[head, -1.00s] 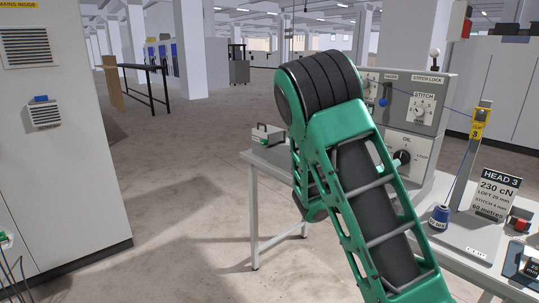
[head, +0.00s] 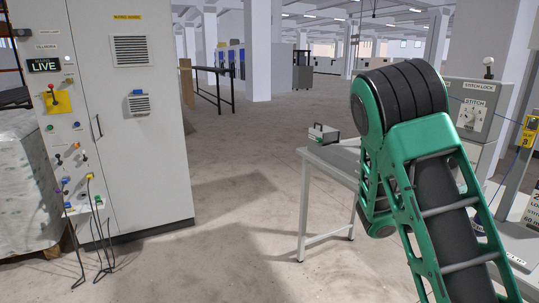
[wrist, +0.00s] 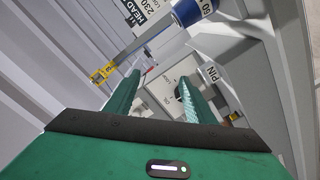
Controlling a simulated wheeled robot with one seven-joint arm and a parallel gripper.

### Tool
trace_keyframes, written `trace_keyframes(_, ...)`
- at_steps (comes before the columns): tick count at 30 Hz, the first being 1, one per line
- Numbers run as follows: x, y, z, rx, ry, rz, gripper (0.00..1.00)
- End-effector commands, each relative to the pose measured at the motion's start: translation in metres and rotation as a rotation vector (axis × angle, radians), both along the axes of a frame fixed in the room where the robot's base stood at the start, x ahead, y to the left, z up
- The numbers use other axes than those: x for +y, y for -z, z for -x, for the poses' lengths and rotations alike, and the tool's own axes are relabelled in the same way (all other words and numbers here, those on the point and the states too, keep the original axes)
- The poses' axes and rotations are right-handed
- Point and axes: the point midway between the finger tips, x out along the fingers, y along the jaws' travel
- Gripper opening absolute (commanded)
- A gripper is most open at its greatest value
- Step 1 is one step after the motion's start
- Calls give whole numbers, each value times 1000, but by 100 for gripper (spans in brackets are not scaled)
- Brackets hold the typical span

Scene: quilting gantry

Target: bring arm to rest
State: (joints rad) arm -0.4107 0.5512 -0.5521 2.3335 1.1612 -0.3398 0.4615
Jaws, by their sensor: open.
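My gripper (wrist: 152,98) shows in the wrist view with its two green fingers apart and nothing between them. Beyond the fingers are a blue and white spool (wrist: 196,11), a yellow tag (wrist: 103,74) on a post and a label reading PIN. In the head view my green arm is folded up on the right, in front of the table (head: 318,160) and the grey stitch control box (head: 478,95). The gripper itself is hidden or outside the head view.
A tall grey cabinet (head: 150,170) with switches and hanging cables stands at the left, beside a wrapped pallet load (head: 25,190). The floor (head: 235,200) between cabinet and table is clear.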

Motion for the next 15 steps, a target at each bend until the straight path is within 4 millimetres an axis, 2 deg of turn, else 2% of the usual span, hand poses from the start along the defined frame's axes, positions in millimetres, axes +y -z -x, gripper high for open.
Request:
trace_keyframes(2,1,0,-1,0,-1,0,50)
trace_keyframes(8,-6,13,24,-1,67,-107,50)
trace_keyframes(15,-16,32,61,5,162,-260,50)
